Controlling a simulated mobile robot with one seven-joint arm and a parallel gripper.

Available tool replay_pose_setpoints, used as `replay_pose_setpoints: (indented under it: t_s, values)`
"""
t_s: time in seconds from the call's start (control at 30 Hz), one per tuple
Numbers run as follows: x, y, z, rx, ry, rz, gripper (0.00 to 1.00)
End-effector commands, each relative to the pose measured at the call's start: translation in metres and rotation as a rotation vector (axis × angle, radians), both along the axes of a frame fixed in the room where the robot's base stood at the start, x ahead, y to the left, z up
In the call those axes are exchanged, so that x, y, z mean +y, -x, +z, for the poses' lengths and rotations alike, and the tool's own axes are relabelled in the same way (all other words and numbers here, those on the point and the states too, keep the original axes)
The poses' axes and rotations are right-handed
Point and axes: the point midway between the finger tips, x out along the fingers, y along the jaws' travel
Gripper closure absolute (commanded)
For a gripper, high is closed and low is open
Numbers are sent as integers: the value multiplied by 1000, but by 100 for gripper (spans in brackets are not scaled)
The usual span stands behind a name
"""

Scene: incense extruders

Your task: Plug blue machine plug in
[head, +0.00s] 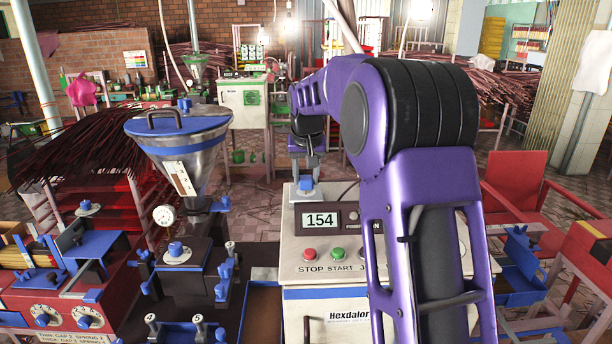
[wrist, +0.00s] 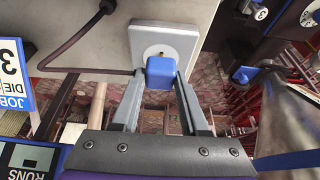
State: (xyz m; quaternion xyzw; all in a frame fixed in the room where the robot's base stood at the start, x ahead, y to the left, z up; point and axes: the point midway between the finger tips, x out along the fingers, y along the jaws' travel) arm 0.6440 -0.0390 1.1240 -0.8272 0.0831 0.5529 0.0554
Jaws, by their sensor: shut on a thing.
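The blue plug (wrist: 160,73) is held between the fingertips of my gripper (wrist: 160,80) in the wrist view. It sits in front of a pale square socket plate (wrist: 182,38) with a round recess. A small brass-coloured bit shows at the plug's upper edge, by the recess. Whether the plug is seated cannot be told. A dark cable (wrist: 62,68) loops at the left and runs toward the plug. In the head view my gripper (head: 307,172) reaches down behind the top of the white Hexdalor machine (head: 340,308), with the blue plug (head: 305,184) at its tips.
The machine's front panel has a display reading 154 (head: 320,220), a red button (head: 309,254) and a green button (head: 338,254). A metal funnel (head: 185,150) stands left. A red chair (head: 530,195) stands right. My purple arm hides part of the machine.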

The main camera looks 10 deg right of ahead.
Motion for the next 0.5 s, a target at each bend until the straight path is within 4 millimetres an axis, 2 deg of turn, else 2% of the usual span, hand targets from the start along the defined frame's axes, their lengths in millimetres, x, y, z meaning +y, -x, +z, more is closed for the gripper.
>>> replay_pose_setpoints:
  t_s: [0.5]
  values:
    - [0, 0, -4, 0, 0, 0, 100]
